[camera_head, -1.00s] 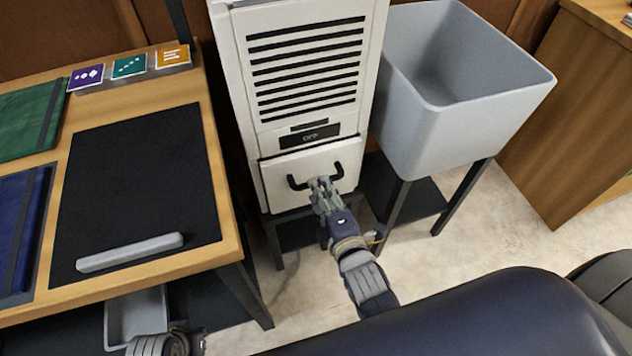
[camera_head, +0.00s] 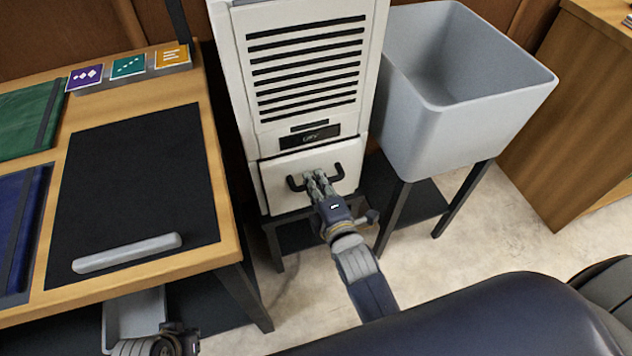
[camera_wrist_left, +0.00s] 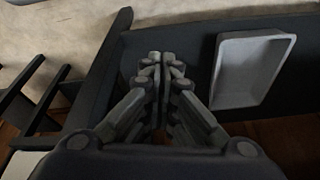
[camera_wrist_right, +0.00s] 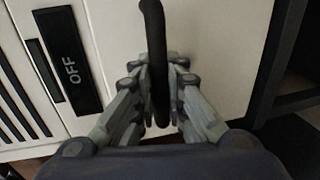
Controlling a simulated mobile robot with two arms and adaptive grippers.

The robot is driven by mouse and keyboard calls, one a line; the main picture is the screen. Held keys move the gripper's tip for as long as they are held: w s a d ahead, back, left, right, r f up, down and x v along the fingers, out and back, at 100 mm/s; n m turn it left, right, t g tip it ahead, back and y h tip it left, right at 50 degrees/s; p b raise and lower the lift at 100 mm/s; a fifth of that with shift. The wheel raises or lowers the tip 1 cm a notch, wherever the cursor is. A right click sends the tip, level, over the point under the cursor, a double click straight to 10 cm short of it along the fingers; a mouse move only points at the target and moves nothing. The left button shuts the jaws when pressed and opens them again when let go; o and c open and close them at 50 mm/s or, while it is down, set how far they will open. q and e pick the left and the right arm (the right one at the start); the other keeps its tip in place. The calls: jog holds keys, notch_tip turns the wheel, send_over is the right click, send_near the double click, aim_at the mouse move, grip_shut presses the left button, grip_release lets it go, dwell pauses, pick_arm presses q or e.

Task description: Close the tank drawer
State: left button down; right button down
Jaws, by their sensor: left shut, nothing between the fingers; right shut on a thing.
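The tank drawer (camera_head: 270,187) is the white lower front of the tall white unit (camera_head: 240,90). Its front sits close under the unit's body, with a dark seam above it; I cannot tell whether it is fully flush. Its black bar handle (camera_head: 293,184) also shows in the right wrist view (camera_wrist_right: 153,30). My right gripper (camera_head: 316,178) is shut on the middle of this handle, one finger on each side in the right wrist view (camera_wrist_right: 158,88). My left gripper (camera_wrist_left: 160,62) is shut and empty, low beside the desk, and partly shows in the head view (camera_head: 188,340).
A wooden desk (camera_head: 225,225) with a black mat stands left of the unit. A grey basin (camera_head: 490,110) on dark legs stands close on the right. A grey tray (camera_wrist_left: 222,75) lies below the desk. Floor is free in front of the unit.

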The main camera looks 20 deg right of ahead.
jog(key=shift+w, duration=0.15)
pick_arm(q)
jog(key=shift+s+p+x, duration=0.2)
jog(key=shift+p+x, duration=0.05)
jog(key=shift+x, duration=0.65)
jog(key=shift+s+p+x, duration=0.2)
jog(key=shift+p+x, duration=0.05)
jog(key=shift+x, duration=0.6)
pick_arm(e)
jog(key=shift+r+x, duration=0.25)
jog(key=shift+x, duration=0.85)
pick_arm(q)
jog(key=shift+f, duration=0.1)
pick_arm(e)
jog(key=c, duration=1.6)
grip_release()
jog(key=shift+c, duration=0.2)
jog(key=v, duration=1.2)
